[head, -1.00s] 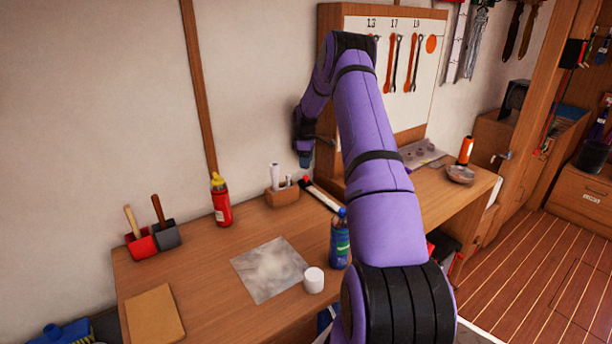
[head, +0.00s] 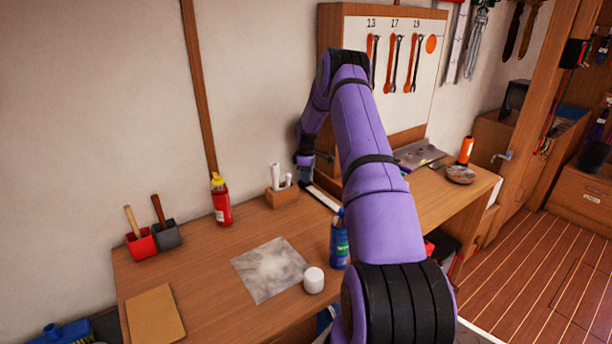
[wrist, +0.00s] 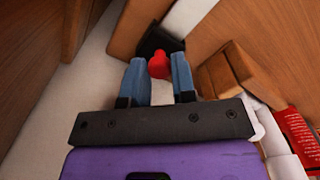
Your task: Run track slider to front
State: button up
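The track (head: 325,197) is a pale strip lying on the workbench, beside the foot of the tool board. Its red slider knob (wrist: 159,65) shows in the wrist view between my two blue fingertips, with a dark end piece (wrist: 160,40) just beyond it. My gripper (head: 304,178) points down over the track's far left end and hides the knob in the head view. In the wrist view my gripper (wrist: 159,72) is open, one finger on each side of the knob. I cannot tell whether the fingers touch it.
A wooden holder with white sticks (head: 282,193) stands just left of the track. The tool board (head: 405,85) rises close to the right of my gripper.

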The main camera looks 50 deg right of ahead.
jog(key=s+a, duration=0.1)
jog(key=s, duration=0.7)
jog(key=s+a, duration=0.2)
jog(key=s, duration=0.6)
jog(key=s+a, duration=0.2)
jog(key=s, duration=0.6)
jog(key=shift+s, duration=0.1)
grip_shut()
jog(key=o, duration=0.9)
grip_release()
notch_tip(320, 180, up, 11)
